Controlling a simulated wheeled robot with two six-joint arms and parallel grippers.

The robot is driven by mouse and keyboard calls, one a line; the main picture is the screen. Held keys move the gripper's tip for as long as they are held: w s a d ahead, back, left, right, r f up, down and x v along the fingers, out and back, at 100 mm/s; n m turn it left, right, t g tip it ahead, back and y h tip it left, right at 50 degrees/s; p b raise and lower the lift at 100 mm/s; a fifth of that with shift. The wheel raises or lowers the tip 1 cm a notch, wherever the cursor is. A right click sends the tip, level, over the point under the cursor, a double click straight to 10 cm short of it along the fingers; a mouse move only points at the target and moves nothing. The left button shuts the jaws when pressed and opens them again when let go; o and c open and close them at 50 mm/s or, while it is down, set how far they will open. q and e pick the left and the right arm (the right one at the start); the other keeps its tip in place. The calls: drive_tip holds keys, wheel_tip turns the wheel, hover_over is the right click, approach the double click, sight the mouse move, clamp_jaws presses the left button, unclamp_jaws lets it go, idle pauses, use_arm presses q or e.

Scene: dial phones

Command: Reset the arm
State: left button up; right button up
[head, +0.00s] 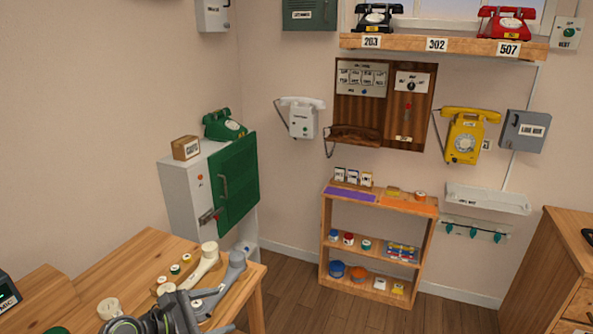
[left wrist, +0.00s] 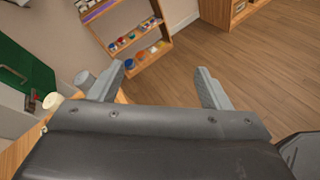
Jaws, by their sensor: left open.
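My left gripper (head: 196,312) is at the bottom of the head view, over the front of the wooden table. In the left wrist view its two grey fingers stand wide apart, with only floor between them, so the left gripper (left wrist: 160,88) is open and empty. A grey handset-like piece (head: 234,270) lies at the table's right end beside the gripper, and its rounded end (left wrist: 85,81) shows just left of the left finger. I cannot tell whether they touch. A cream handset (head: 207,260) lies beside it. My right gripper is not in view.
The wooden table (head: 130,262) holds small knobs and a cream cup-like piece (head: 109,308). A white cabinet with a green door (head: 236,185) stands behind it. A wooden shelf (head: 325,235) stands against the wall. The wooden floor (head: 345,312) between table and right-hand drawers is clear.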

use_arm(q)
drive_tip(key=s+a+r+n+t+y, duration=0.2)
drive_tip(key=a+r+n+t+y, duration=0.15)
drive_tip(key=r+n+t, duration=0.45)
drive_tip(key=s+a+r+n+t+y, duration=0.25)
drive_tip(key=a+n+t, duration=0.25)
drive_tip(key=n, duration=0.8)
drive_tip(key=s+a+f+n+g+y, duration=0.35)
drive_tip(key=a+n+y, duration=0.2)
drive_tip(key=n, duration=0.45)
drive_tip(key=s+a+f+n+g+y, duration=0.35)
drive_tip(key=a+n+y, duration=0.2)
drive_tip(key=n, duration=0.45)
drive_tip(key=s+d+f+n+g+h, duration=0.2)
drive_tip(key=s+d+f+n+g, duration=0.35)
drive_tip(key=s, duration=0.55)
drive_tip(key=s+d+f+n+g+h, duration=0.25)
drive_tip(key=s+f+n+g, duration=0.3)
drive_tip(key=s+f, duration=0.4)
wheel_tip(320, 180, down, 25)
drive_tip(key=a+g, duration=0.2)
drive_tip(key=a, duration=0.1)
drive_tip(key=s+d+f+h, duration=0.1)
drive_tip(key=s+f, duration=1.4)
drive_tip(key=shift+s+d+m+g, duration=0.3)
drive_tip(key=shift+d+m+g, duration=0.05)
drive_tip(key=shift+m+g, duration=0.05)
